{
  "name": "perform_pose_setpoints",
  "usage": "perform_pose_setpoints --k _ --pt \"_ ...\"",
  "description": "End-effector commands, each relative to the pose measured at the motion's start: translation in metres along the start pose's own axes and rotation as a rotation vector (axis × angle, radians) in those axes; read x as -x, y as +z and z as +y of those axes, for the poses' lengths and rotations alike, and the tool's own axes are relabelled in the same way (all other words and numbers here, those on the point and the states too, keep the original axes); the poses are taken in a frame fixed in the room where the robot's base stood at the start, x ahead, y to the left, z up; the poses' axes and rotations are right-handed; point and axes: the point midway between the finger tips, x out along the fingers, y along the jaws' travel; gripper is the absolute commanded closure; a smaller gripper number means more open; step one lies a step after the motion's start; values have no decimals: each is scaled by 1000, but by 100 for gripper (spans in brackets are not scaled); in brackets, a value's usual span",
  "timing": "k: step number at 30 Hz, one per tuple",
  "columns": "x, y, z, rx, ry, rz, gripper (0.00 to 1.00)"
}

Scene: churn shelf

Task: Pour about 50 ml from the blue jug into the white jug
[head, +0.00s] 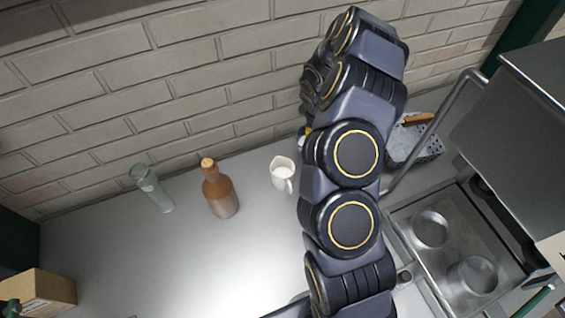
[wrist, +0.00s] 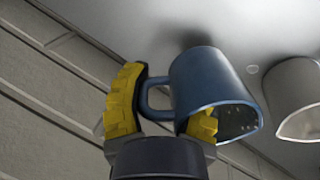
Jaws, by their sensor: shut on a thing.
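The blue jug (wrist: 212,82) is in my gripper (wrist: 160,102) in the wrist view. One yellow finger pad is outside its handle, and the other shows at the jug's mouth. The mouth faces the lower right of that picture, with small bright specks inside. The white jug (wrist: 292,92) is just right of it, apart, and cut off by the frame edge. In the head view the white jug (head: 281,177) stands upright on the counter near the wall, its inside pale. There my arm hides the blue jug and nearly all of the gripper.
Left of the white jug stand a brown bottle (head: 219,193) and a greenish glass (head: 152,189). A cardboard box (head: 48,291) is at the lower left. A grey basket (head: 432,149) and metal pots (head: 430,230) are on the right. A brick wall (head: 150,90) runs behind the counter.

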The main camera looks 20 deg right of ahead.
Motion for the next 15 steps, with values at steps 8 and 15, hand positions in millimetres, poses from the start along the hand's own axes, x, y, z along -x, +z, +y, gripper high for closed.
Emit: perform_pose_setpoints --k 8,15 --pt "-8 -1 6 -4 -78 2 100" --pt "-17 1 11 -6 -151 -6 100"
